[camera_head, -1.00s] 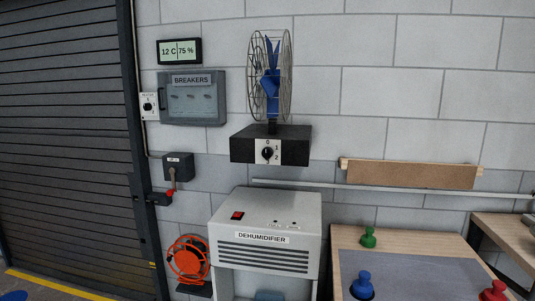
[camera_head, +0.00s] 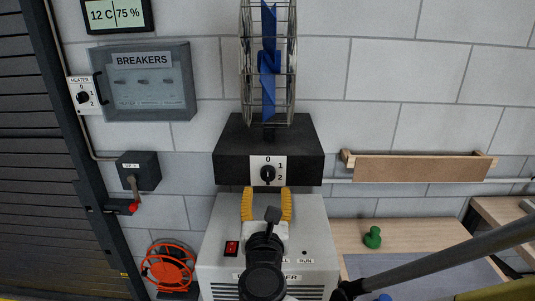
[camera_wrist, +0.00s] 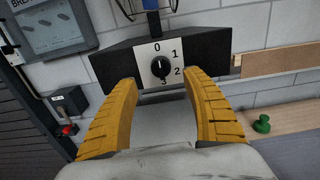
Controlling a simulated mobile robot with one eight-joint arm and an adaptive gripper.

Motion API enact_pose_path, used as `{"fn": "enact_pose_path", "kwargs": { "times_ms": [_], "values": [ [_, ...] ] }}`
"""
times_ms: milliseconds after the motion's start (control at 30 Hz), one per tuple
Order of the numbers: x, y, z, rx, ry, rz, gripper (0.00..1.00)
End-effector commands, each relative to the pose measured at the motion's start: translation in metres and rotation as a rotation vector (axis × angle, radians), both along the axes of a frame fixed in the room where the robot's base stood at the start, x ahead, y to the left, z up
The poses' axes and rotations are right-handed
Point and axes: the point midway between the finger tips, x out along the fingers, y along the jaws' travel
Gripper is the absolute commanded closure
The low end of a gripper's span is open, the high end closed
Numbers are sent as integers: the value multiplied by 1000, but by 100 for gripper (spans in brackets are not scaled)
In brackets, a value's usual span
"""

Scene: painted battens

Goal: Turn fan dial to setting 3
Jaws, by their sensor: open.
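The fan dial (camera_head: 267,173) is a round black knob on a white plate marked 0, 1, 2 on the front of the black fan base (camera_head: 230,168). In the wrist view the dial (camera_wrist: 160,68) is centred, with a 3 below it. Its light pointer line looks roughly upright, toward the 0. My gripper (camera_head: 267,191) has yellow fingers, open and empty, just below the dial in the head view. In the wrist view my gripper (camera_wrist: 161,80) has one finger on each side of the dial plate, apart from the knob. The blue-bladed fan (camera_head: 268,62) stands above the base.
The dehumidifier (camera_head: 222,215) stands below the fan. A breaker box (camera_head: 145,100), a heater dial (camera_head: 83,97) and a red-tipped lever switch (camera_head: 135,182) are to the left. A wooden shelf (camera_head: 420,169) and a bench with a green knobbed piece (camera_head: 372,238) are to the right.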

Motion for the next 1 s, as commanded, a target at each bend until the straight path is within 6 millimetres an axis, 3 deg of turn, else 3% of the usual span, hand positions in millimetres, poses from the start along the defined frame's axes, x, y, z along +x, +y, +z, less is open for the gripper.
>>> {"fn": "enact_pose_path", "kwargs": {
  "times_ms": [200, 400, 833, 1000],
  "values": [
    [46, -3, -2, 3, 1, -4, 43],
    [76, -4, -1, 5, 2, -4, 43],
    [87, -4, 0, 6, 2, -2, 44],
    [87, -4, 0, 6, 2, -2, 96]
  ]
}}
